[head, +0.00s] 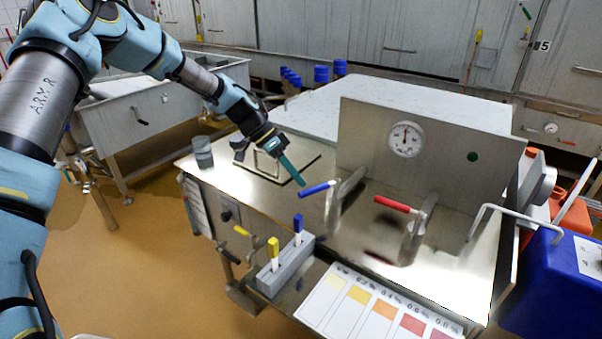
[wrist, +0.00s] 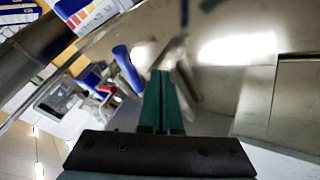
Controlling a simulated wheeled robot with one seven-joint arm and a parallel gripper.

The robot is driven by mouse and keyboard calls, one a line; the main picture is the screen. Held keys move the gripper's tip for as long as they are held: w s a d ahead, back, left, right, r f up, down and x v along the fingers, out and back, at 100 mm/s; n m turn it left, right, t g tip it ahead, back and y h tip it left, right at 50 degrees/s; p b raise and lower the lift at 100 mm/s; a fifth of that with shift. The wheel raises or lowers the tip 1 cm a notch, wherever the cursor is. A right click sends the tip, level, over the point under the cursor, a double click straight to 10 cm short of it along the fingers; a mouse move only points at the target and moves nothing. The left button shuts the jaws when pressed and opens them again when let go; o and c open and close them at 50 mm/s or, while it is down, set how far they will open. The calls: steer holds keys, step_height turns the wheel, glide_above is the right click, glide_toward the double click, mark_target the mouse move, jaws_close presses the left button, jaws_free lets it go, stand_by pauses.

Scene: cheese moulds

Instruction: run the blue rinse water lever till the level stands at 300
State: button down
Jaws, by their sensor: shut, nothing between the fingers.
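The blue lever (head: 318,188) is a blue-sleeved handle pointing left from an upright metal fitting on the steel bench. My gripper (head: 302,183) has green fingers, shut and empty, with the tips close to the lever's left end. I cannot tell whether they touch it. In the wrist view the shut fingers (wrist: 161,74) point at the metal fittings, and a blue handle (wrist: 128,68) lies just left of the tips. A round dial (head: 406,139) with a dark needle is on the upright panel. Its figures are too small to read, and no water level is visible.
A red-handled lever (head: 392,204) stands right of the blue one. A grey block (head: 286,266) with yellow and blue markers and a colour chart (head: 372,308) are at the front edge. A grey cup (head: 203,151) stands at the left corner. A blue container (head: 553,280) is at right.

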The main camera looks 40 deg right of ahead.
steer(key=shift+s+a+r, duration=0.15)
steer(key=shift+s+r, duration=0.05)
steer(key=shift+s, duration=0.85)
steer(key=shift+s+a+n+t+h+b, duration=0.15)
steer(key=shift+s+a+n+h+b, duration=0.1)
steer(key=shift+s+n+b, duration=0.25)
steer(key=shift+s+a+n+t+h+b, duration=0.15)
steer(key=shift+s+a+n+b, duration=0.15)
steer(key=shift+s, duration=0.25)
